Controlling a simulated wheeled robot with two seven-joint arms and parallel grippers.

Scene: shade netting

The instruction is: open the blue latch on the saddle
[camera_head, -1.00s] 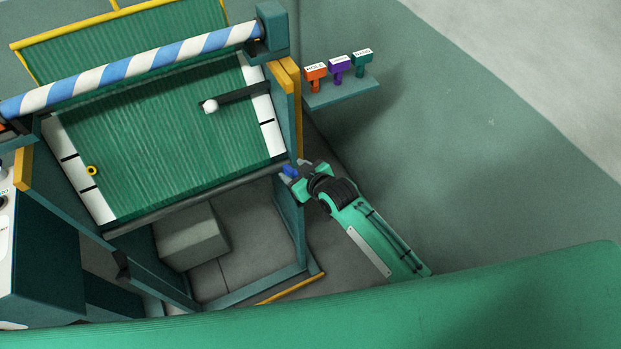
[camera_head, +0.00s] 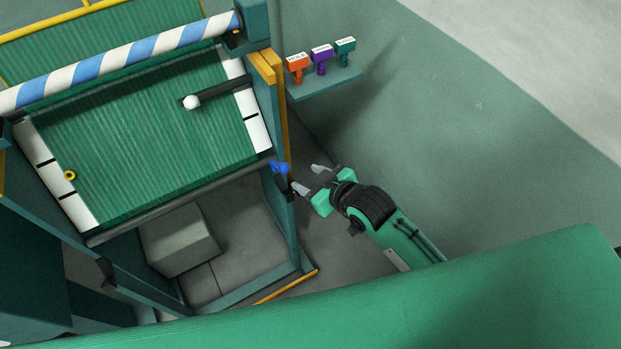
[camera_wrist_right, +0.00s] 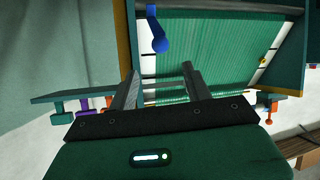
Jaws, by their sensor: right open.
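The blue latch (camera_head: 280,167) is on the right post of the frame, at the end of the dark lower bar (camera_head: 180,201). A dark part (camera_head: 286,188), perhaps the saddle, sits just below it. My right gripper (camera_head: 310,178) is open and empty, just right of the latch and apart from it. In the right wrist view the blue latch (camera_wrist_right: 157,35) shows as a rounded knob and arm beyond the open fingers of my right gripper (camera_wrist_right: 160,76). Whether the latch is open I cannot tell. My left gripper is not in view.
A small shelf (camera_head: 325,85) on the right holds orange, purple and green labelled pieces. A green net (camera_head: 140,130) hangs under a blue-and-white striped roller (camera_head: 120,63). A grey block (camera_head: 180,240) is below. Floor right of the post is open.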

